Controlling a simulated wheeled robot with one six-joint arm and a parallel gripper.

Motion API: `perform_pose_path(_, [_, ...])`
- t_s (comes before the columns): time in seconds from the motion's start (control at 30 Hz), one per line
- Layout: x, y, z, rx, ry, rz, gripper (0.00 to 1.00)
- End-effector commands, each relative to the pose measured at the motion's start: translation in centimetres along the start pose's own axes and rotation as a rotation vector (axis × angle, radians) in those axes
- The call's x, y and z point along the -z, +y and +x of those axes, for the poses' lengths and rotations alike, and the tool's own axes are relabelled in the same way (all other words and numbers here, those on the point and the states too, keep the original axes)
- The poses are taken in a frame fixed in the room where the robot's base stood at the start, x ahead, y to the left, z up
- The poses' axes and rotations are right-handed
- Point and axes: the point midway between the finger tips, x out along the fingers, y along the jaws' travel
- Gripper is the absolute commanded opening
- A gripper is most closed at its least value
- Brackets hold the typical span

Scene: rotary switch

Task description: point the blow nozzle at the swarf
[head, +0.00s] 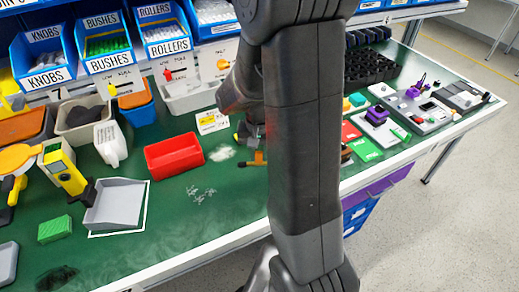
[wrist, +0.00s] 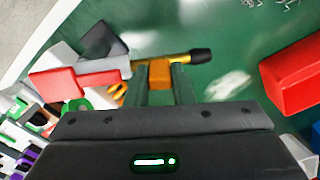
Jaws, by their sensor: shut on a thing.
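In the wrist view my gripper (wrist: 160,78) is shut on the orange part of the blow nozzle (wrist: 158,71). The nozzle's yellow tube runs across the fingertips and its black tip (wrist: 200,56) points to the right. In the head view the orange part (head: 258,158) shows just left of my arm, which hides most of my gripper. The swarf (head: 201,193), thin silvery curls, lies on the green bench top below the red bin. It also shows at the top edge of the wrist view (wrist: 284,3), above and right of the tip, apart from it.
A white powdery patch (head: 222,153) lies between the red bin (head: 174,157) and the nozzle. A grey dustpan-like tray (head: 116,205) and a green block (head: 54,229) are at left. Blue part bins (head: 108,47) stand behind. The bench around the swarf is clear.

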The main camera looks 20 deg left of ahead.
Motion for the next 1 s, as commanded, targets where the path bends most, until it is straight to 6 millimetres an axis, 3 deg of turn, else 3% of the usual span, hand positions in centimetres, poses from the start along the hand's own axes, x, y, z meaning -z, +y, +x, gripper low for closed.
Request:
perform_pose_path(0.3, [-2.3,0.3,0.0,0.000,0.001,-0.234,0.00])
perform_pose_path(0.63, [-2.4,0.3,0.0,0.000,0.000,-0.248,0.00])
perform_pose_path(0.67, [-2.4,0.3,0.0,0.000,0.000,-0.248,0.24])
perform_pose_path(0.77, [-2.4,0.3,0.0,0.000,0.001,-0.247,0.43])
perform_pose_path(1.0, [-2.4,0.3,0.0,0.000,0.001,-0.247,0.44])
